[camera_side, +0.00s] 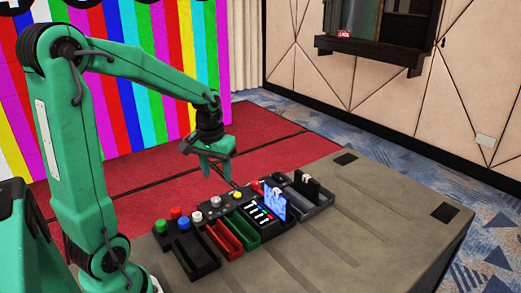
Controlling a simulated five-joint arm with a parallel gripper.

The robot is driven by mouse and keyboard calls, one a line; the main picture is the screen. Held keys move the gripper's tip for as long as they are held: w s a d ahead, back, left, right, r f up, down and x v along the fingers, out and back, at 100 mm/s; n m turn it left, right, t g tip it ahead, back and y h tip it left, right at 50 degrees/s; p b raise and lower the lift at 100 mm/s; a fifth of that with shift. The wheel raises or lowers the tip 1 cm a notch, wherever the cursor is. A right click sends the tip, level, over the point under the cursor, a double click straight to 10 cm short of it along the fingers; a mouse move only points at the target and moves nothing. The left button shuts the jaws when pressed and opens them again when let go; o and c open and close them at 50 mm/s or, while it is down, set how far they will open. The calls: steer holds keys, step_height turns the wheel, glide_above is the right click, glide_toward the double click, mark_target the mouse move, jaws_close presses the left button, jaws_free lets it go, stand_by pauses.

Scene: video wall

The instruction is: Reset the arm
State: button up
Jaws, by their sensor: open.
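My green arm reaches from the left over the table (350,235). My gripper (215,172) is open and points down, with nothing seen between its fingers. It hangs above the back of a row of trays and a grey button panel, apart from them.
On the table stand a black tray (197,262), a red tray (222,241), a green tray (246,231) and a grey tray (318,205). Coloured buttons, including a yellow one (237,195), and a small blue screen (273,204) stand among them. The table's right side is clear.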

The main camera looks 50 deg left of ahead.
steer(key=s+d+r+m+t, duration=0.2)
steer(key=s+d+r+m, duration=0.1)
steer(key=d, duration=0.4)
steer(key=s+d+r+m+t, duration=0.2)
steer(key=s+d+r+m, duration=0.1)
steer(key=s+d+r, duration=0.2)
steer(key=shift+s+d+t, duration=0.3)
steer(key=shift+s+d, duration=0.45)
steer(key=shift+d, duration=0.2)
steer(key=shift+r, duration=0.1)
